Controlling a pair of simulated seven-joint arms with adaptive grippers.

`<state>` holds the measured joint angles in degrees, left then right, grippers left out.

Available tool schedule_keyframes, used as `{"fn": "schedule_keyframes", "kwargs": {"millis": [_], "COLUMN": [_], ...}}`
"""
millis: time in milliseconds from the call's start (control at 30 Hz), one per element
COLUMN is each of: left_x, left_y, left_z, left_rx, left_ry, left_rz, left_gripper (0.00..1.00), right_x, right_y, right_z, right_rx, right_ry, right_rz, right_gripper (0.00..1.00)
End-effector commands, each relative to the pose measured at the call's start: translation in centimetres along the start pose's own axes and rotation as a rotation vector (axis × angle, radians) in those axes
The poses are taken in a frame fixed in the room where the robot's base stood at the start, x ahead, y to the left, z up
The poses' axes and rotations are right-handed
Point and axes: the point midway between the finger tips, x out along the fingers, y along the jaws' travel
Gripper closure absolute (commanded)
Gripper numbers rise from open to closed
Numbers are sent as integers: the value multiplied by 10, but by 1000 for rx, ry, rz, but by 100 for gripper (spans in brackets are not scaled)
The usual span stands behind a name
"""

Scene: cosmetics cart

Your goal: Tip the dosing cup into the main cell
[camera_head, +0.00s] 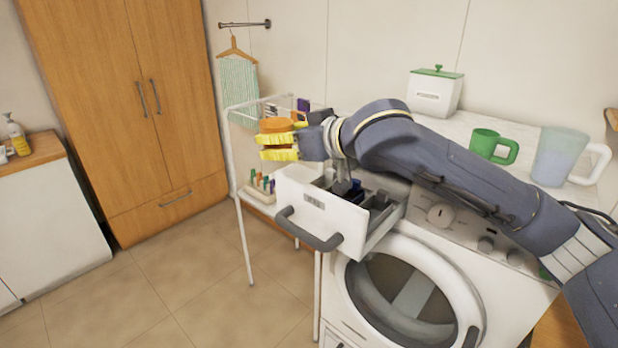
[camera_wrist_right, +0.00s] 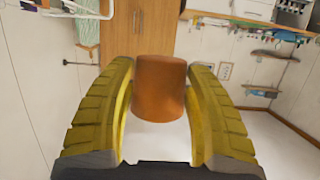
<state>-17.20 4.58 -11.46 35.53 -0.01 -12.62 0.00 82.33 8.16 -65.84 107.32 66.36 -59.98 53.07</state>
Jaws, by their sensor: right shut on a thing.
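My right gripper (camera_head: 277,147), with yellow fingers, is shut on an orange dosing cup (camera_head: 275,125). In the right wrist view the cup (camera_wrist_right: 160,88) sits between the two fingers (camera_wrist_right: 160,100). Its inside is not visible, so I cannot tell what it holds. The gripper is in the air, above and left of the pulled-out white detergent drawer (camera_head: 303,203) in the head view. Dark compartments (camera_head: 380,203) show inside the drawer; my right arm passes above them, and I cannot tell which is the main cell. My left gripper is not in view.
The drawer's grey handle (camera_head: 308,236) sticks out in front. Behind and left stands a white rack (camera_head: 239,200) with small items. On the washer top are a green mug (camera_head: 484,143), a translucent jug (camera_head: 560,158) and a white box (camera_head: 434,95). The floor at left is clear.

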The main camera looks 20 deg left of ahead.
Motion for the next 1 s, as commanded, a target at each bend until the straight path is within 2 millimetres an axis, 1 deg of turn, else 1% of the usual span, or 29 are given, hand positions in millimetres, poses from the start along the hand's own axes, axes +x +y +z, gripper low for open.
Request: {"fn": "schedule_keyframes", "kwargs": {"millis": [200,567,767,1000], "left_x": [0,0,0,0], "left_y": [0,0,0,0], "left_z": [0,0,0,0], "left_rx": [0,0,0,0], "left_ry": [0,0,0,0], "left_rz": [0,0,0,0], "left_gripper": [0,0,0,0], "right_x": [4,3,2,0], "right_y": [-4,-3,1,10], "right_z": [4,4,2,-1], "right_rx": [-1,9,63,187], "right_ry": [0,1,9,25], "right_rz": [-5,-7,-22,-60], "right_gripper": [77,77,77,77]}}
